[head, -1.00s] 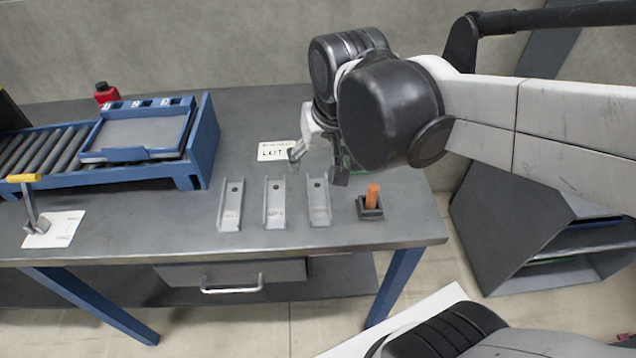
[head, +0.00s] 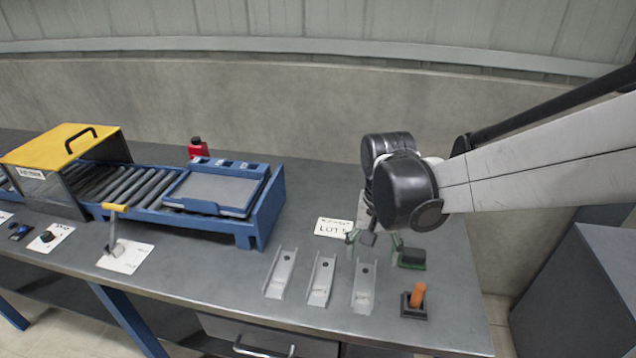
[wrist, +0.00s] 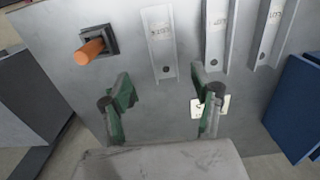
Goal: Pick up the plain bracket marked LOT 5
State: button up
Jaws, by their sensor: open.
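Three plain grey channel brackets lie side by side on the grey table: left (head: 280,272), middle (head: 321,280) and right (head: 365,288). Each has a hole near its far end and a small label near its front end; the numbers are too small to read surely. In the wrist view the right bracket (wrist: 162,52) is nearest the jaws, with the middle (wrist: 216,40) and left (wrist: 266,38) ones beyond it. My gripper (head: 375,243) is open and empty, above the table just behind the right bracket. Its green-padded fingers (wrist: 160,88) also show in the wrist view.
A white card (head: 333,227) printed "LOT" lies behind the brackets. An orange peg (head: 417,295) stands in a dark square base (head: 408,311) right of them. A blue roller conveyor with a tray (head: 212,190), a yellow-topped box (head: 65,146) and a red bottle (head: 198,149) are at left.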

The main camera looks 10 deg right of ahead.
send_over(364, 288)
jog(key=f, duration=0.4)
jog(key=shift+w+d+f, duration=0.15)
jog(key=shift+d, duration=0.15)
jog(key=shift+a+f+b, duration=0.15)
jog(key=shift+f+b, duration=0.15)
jog(key=shift+f, duration=1.05)
jog(key=shift+a+f+b, duration=0.15)
jog(key=shift+f+b, duration=0.15)
jog(key=shift+f, duration=1.05)
jog(key=c, duration=1.3)
